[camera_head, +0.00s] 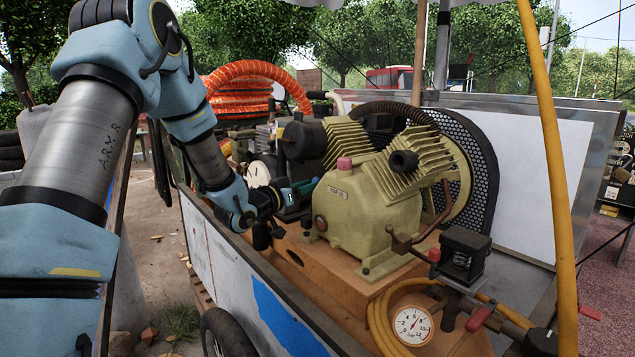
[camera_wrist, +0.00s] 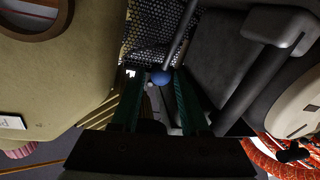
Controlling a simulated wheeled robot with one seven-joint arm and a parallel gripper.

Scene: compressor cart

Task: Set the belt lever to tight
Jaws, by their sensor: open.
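In the wrist view a blue ball knob (camera_wrist: 162,77) sits at the end of a thin grey rod (camera_wrist: 180,38), which I take to be the belt lever. The rod runs up past a perforated black guard. My gripper (camera_wrist: 158,84) is open, and its two green fingers lie left and right of the knob in the picture. I cannot tell how deep the knob is between them; no contact shows. In the head view my gripper (camera_head: 303,190) reaches in at the left side of the olive compressor (camera_head: 360,215). The lever and any tight mark are hidden there.
The compressor body (camera_wrist: 60,70) is close on the left in the wrist view, and a dark grey housing (camera_wrist: 240,70) is close on the right. The gap is narrow. A mesh belt guard (camera_head: 480,165), pressure gauge (camera_head: 412,325) and yellow hose (camera_head: 550,130) stand to the right.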

